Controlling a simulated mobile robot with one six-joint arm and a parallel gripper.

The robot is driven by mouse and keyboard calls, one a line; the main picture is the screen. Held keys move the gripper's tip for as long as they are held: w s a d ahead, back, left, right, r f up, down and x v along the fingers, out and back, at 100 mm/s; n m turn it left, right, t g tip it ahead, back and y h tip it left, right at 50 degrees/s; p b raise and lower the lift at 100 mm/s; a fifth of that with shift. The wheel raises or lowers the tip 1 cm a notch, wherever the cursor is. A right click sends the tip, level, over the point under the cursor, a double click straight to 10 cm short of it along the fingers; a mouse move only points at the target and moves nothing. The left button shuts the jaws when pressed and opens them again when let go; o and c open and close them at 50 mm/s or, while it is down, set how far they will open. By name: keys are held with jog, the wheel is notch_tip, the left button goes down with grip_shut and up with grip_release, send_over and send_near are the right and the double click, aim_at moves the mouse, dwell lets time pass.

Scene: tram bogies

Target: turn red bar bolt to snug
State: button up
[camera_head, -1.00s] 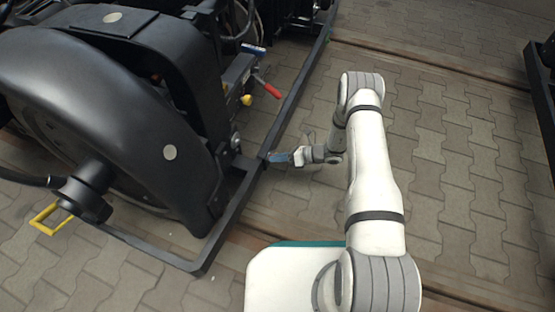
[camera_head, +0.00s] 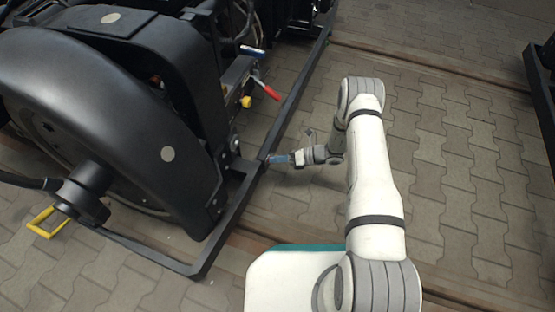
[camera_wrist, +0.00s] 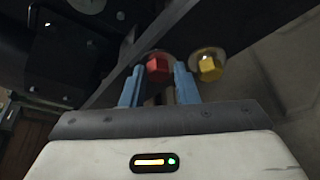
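The red bolt head (camera_wrist: 157,69) shows in the wrist view, on a round seat at the dark bar. My gripper (camera_wrist: 158,84) has two blue fingers that stand apart, and the red head appears between their tips. A dark gap shows between the fingers below the head; whether the tips reach around it or touch it I cannot tell. A yellow bolt head (camera_wrist: 210,67) sits just right of the right finger. In the head view, my gripper (camera_head: 272,159) is at the black frame bar (camera_head: 240,190), and the bolts there are too small or hidden to make out.
A large black wheel cover (camera_head: 95,110) fills the left. A red-handled lever (camera_head: 266,89), a blue handle (camera_head: 252,51) and a yellow knob (camera_head: 246,102) are behind the bar. A yellow bracket (camera_head: 45,222) is at lower left. Paving (camera_head: 450,190) right of my arm is clear.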

jog(key=o, duration=0.3)
jog(key=shift+s, duration=0.1)
jog(key=p+v, duration=0.2)
jog(key=v, duration=0.5)
jog(key=shift+d+p, duration=0.35)
jog(key=shift+r, duration=0.1)
jog(key=s+r+n+g+h+p, duration=0.25)
jog(key=r+n+p, duration=0.5)
jog(key=r, duration=1.35)
jog(key=s+r+n+g+h+p, duration=0.25)
jog(key=r+n+p, duration=0.5)
jog(key=r, duration=1.45)
jog(key=s+d+r+n+t+h+p, duration=0.2)
jog(key=s+r+p, duration=0.5)
jog(key=r, duration=0.5)
jog(key=s+d+r+n+t+h+p, duration=0.2)
jog(key=s+r+n+p, duration=0.5)
jog(key=r, duration=0.6)
jog(key=s+d+r+n+t+h+p, duration=0.2)
jog(key=s+d+r+n+h+p, duration=0.2)
jog(key=s+r+p, duration=0.3)
notch_tip(320, 180, up, 6)
jog(key=shift+s+f+t+h, duration=0.15)
jog(key=shift+s+t+h, duration=0.15)
jog(key=shift+h, duration=0.6)
